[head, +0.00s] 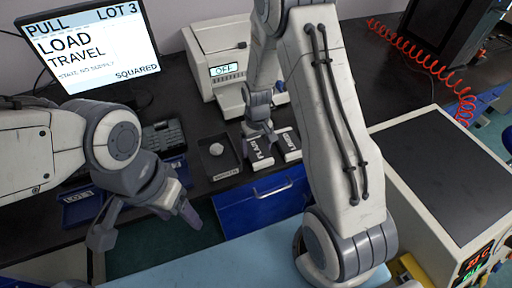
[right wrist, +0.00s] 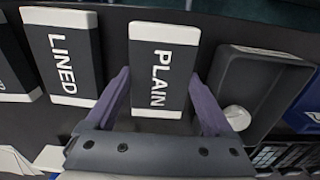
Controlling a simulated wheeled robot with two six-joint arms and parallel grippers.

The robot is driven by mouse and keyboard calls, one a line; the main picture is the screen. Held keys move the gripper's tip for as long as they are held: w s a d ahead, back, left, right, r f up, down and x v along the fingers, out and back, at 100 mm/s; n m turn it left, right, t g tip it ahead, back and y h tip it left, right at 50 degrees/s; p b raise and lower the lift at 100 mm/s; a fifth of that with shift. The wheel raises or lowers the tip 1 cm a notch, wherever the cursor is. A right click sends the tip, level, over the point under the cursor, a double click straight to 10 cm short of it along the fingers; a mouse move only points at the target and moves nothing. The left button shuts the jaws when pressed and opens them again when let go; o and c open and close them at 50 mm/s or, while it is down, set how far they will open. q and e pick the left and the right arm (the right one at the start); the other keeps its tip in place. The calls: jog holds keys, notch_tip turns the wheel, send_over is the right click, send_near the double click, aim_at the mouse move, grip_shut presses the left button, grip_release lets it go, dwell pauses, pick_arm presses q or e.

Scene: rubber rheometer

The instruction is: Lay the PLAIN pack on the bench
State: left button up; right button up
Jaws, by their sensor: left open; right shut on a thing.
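The PLAIN pack (head: 260,153), dark with white ends and a white name, is at the bench's front edge in the head view. In the right wrist view the PLAIN pack (right wrist: 165,65) is between the two purple fingers of my right gripper (right wrist: 162,100), which is shut on its sides. I cannot tell whether it touches the bench. In the head view my right gripper (head: 261,136) partly covers the pack. The similar LINED pack (head: 290,145) lies just right of it, apart. My left gripper (head: 145,226) is open and empty at front left.
A dark tray (head: 222,174) holding a pale lump is left of the packs. A white instrument (head: 215,60) reading OFF stands behind. A monitor (head: 92,48) stands at back left. A blue drawer (head: 262,200) is below the bench edge. A white machine (head: 425,215) is at right.

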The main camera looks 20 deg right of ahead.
aim_at(257, 150)
jog(key=shift+f, duration=0.2)
jog(key=o, duration=1.2)
jog(key=shift+o, duration=0.2)
jog(key=s+a+r+n, duration=0.1)
jog(key=a+r, duration=0.1)
jog(key=r, duration=0.5)
jog(key=s+a+r, duration=0.2)
jog(key=a+r, duration=0.1)
jog(key=r, duration=0.5)
jog(key=s+a+r+n, duration=0.1)
jog(key=s+a+n, duration=0.1)
jog(key=s, duration=0.5)
jog(key=s+a+r+n, duration=0.2)
jog(key=s+a, duration=0.2)
jog(key=s, duration=0.3)
jog(key=s+a+r+n+y, duration=0.1)
jog(key=s+a+r+n, duration=0.1)
jog(key=s, duration=0.4)
jog(key=shift+s+a+r, duration=0.15)
jog(key=shift+s+a, duration=0.25)
jog(key=shift+a, duration=0.3)
